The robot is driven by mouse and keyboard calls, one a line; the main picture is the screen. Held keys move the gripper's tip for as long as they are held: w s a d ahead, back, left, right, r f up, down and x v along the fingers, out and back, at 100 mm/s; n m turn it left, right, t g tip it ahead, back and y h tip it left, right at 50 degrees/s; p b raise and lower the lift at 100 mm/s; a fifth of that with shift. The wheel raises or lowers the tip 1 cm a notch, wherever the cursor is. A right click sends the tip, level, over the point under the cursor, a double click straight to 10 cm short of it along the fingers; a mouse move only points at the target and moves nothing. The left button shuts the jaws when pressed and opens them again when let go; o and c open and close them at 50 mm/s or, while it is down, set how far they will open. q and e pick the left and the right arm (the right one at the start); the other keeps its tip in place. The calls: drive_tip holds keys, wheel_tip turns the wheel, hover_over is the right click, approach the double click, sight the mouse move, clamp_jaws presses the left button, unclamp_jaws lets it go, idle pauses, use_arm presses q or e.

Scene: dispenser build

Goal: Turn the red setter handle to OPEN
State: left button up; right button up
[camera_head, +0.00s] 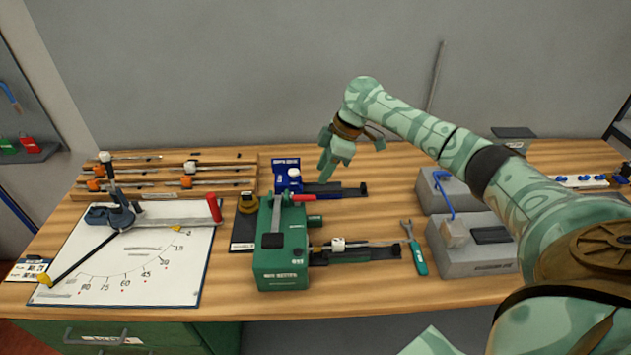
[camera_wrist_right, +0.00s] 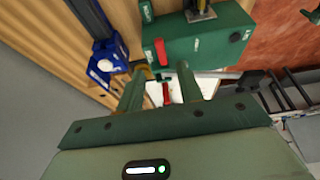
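The red setter handle (camera_head: 303,197) is a short red lever at the back right top edge of the green setter box (camera_head: 275,278), pointing to the right. The handle also shows in the right wrist view (camera_wrist_right: 161,52), beyond the fingertips, against the green box (camera_wrist_right: 205,38). I cannot read any OPEN mark. My right gripper (camera_head: 338,160) is above the back of the bench, behind and to the right of the handle. In the wrist view its two fingers (camera_wrist_right: 160,72) are apart with nothing held. My left gripper is not in view.
A blue device (camera_head: 288,180) with a dark rail stands behind the green box. A white board (camera_head: 150,275) with an angle scale and a red upright grip (camera_head: 214,207) lies to the left. A green-handled wrench (camera_head: 418,260) and grey blocks (camera_head: 470,262) are to the right.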

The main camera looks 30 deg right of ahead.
drive_tip(key=p+v, duration=0.1)
drive_tip(key=v, duration=0.7)
